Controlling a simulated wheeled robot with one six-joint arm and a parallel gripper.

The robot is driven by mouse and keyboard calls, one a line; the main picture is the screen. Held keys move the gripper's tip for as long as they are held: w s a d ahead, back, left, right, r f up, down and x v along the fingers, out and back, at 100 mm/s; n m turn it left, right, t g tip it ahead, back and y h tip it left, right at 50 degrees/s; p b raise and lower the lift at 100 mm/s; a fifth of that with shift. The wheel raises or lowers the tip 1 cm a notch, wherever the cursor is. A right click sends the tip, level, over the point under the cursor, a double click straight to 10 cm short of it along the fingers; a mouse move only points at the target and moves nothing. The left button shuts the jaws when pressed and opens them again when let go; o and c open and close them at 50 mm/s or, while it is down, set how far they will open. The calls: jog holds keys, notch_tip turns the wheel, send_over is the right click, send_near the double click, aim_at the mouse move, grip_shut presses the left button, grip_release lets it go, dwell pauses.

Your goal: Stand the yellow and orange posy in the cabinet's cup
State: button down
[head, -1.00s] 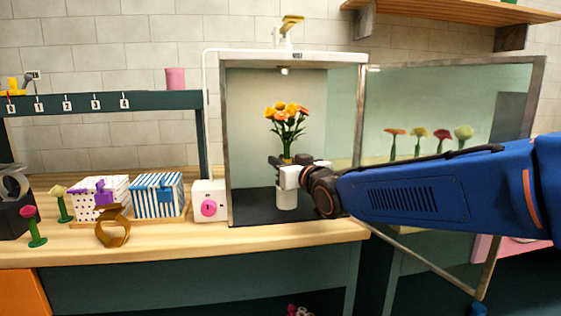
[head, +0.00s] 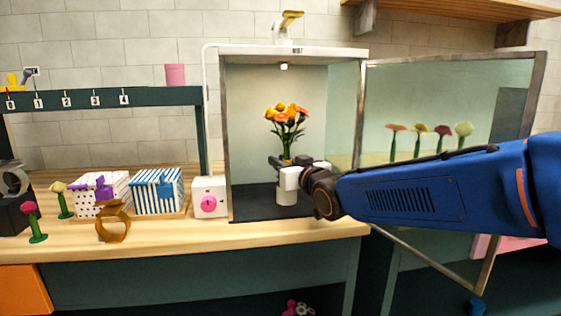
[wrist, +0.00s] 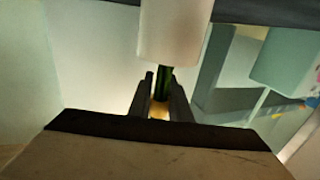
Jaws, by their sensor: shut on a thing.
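The posy (head: 288,120) of yellow and orange flowers stands upright inside the open cabinet (head: 223,140). My gripper (head: 285,163) is shut on its green stems, below the blooms. The white cup (head: 287,191) stands on the cabinet's dark floor, directly below my gripper. In the wrist view, the fingers (wrist: 165,95) close around the posy's wrap, with the green stem (wrist: 165,78) running up to the rim of the cup (wrist: 173,30). The stem's lower end is hidden at the cup, so I cannot tell how deep it sits.
The cabinet's glass door (head: 450,110) stands open on the right, behind my arm. Several single flowers show in the glass.

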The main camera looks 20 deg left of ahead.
jog(key=shift+f, duration=0.5)
dwell(0.5)
jog(key=c, duration=1)
grip_release()
jog(key=shift+d, duration=0.1)
jog(key=shift+v, duration=4.2)
jog(key=shift+s+d, duration=0.15)
jog(key=shift+s, duration=0.1)
